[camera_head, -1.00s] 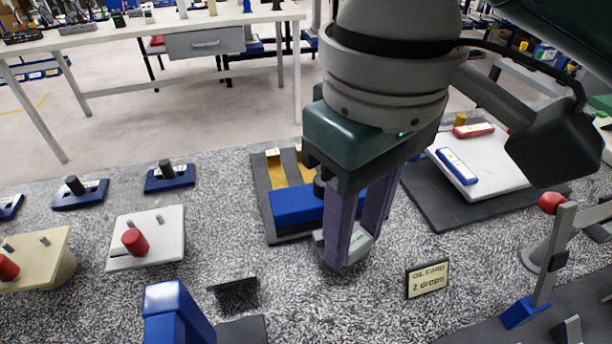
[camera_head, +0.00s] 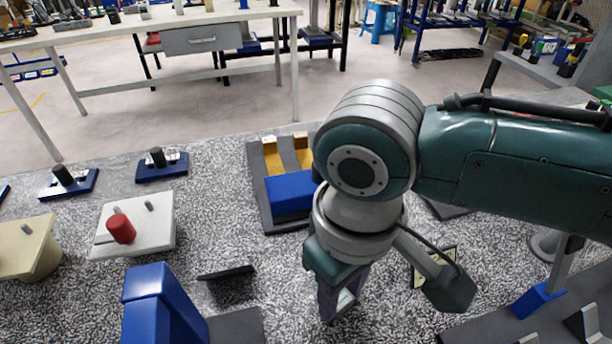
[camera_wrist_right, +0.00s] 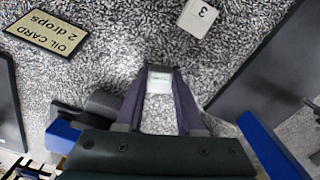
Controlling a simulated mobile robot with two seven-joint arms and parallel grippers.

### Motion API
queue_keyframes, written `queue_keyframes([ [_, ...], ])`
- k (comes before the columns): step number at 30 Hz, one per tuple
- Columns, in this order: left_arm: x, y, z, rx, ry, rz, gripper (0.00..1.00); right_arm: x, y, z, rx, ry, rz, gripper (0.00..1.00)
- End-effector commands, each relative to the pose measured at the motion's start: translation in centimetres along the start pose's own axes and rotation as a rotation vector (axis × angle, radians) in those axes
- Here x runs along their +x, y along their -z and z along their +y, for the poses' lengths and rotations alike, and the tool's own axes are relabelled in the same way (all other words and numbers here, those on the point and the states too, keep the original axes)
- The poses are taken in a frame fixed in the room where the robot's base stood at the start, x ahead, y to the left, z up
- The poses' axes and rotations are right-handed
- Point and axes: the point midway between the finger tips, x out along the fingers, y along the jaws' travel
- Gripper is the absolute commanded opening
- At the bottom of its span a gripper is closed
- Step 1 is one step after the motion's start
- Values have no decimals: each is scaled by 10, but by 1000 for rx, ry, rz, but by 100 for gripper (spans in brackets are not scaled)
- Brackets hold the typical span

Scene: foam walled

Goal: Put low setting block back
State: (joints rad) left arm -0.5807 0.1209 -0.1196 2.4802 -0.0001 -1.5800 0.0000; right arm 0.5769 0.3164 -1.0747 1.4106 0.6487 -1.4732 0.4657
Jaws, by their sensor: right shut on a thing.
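My right gripper (camera_head: 342,305) is shut on a small pale grey block, low over the speckled tabletop right of the middle. In the right wrist view, the block (camera_wrist_right: 160,82) sits between the two purple fingertips (camera_wrist_right: 159,88), with its light face showing. I cannot read a mark on it, nor tell whether it touches the tabletop. A white tag marked 3 (camera_wrist_right: 198,17) lies ahead of the fingertips in the wrist view. My left gripper is not in view.
A blue upright (camera_head: 158,300) and a small dark plate (camera_head: 226,272) are to the left. Bare tabletop lies between.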

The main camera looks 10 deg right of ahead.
Motion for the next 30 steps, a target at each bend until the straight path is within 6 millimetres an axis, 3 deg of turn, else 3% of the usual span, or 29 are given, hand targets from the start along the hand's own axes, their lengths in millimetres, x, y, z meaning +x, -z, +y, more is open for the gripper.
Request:
queue_keyframes([
  [6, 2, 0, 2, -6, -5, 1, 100, 4, 0, 0, 0, 1, 0, 0],
  [7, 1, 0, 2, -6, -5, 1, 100, 3, 0, 0, 0, 1, 0, 40],
  [14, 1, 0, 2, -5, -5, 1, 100, 2, 0, 0, 0, 0, 0, 66],
  [23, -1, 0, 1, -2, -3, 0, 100, -1, 0, 0, 0, 0, 0, 67],
  [26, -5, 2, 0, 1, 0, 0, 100, -13, 1, 0, 0, 1, 2, 67],
  [30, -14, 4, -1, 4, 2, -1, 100, -42, 1, 0, 0, 1, 4, 67],
])
